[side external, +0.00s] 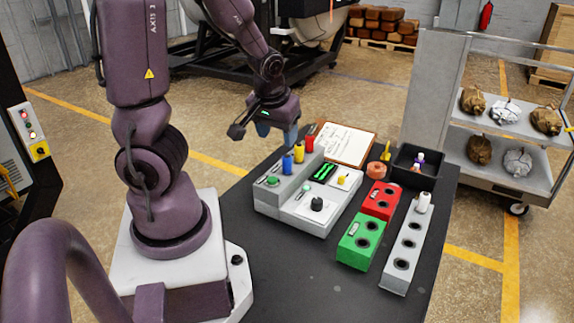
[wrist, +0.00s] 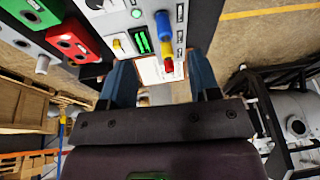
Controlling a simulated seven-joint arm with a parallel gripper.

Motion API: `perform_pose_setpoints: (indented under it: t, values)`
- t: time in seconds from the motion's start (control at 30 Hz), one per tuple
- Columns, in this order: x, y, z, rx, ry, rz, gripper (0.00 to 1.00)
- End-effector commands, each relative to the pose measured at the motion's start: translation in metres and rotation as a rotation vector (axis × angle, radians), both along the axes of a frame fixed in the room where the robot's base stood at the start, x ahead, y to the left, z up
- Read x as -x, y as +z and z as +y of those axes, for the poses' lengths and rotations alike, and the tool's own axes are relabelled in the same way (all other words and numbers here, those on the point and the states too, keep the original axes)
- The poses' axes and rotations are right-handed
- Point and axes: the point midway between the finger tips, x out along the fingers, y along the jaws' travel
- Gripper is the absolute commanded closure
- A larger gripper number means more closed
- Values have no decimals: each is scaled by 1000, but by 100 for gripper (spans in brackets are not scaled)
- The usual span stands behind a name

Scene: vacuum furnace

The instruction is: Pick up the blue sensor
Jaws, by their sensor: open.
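The blue sensor (side external: 287,164) is a small upright cylinder in the left row of the grey control box (side external: 290,212). A yellow cylinder (side external: 298,151) and a red one (side external: 310,143) stand behind it in the same row. In the wrist view the blue sensor (wrist: 163,23) is at the top, with the yellow (wrist: 166,46) and red (wrist: 168,64) ones below it. My gripper (side external: 277,135) is open and empty, with blue-grey fingers pointing down. It is above and behind the blue sensor, apart from it. In the wrist view my gripper (wrist: 160,72) has its fingers wide apart.
Green (side external: 361,241) and red (side external: 381,201) holed blocks and a long grey holed block (side external: 399,262) holding a white cylinder (side external: 423,202) lie to the right. A clipboard (side external: 344,144), an orange ring (side external: 376,170) and a black bin (side external: 407,178) sit behind. The black table's (side external: 300,290) front is clear.

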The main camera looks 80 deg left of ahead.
Motion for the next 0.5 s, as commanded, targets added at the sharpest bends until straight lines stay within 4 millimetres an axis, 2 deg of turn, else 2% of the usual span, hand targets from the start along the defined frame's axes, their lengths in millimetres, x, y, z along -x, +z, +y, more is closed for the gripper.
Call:
perform_pose_setpoints:
  t: [0.03,0.2,0.5]
  values:
    - [-1,2,10,-21,44,-41,44]
    - [-10,3,13,-30,86,-105,44]
    - [-14,-16,19,-27,90,-100,44]
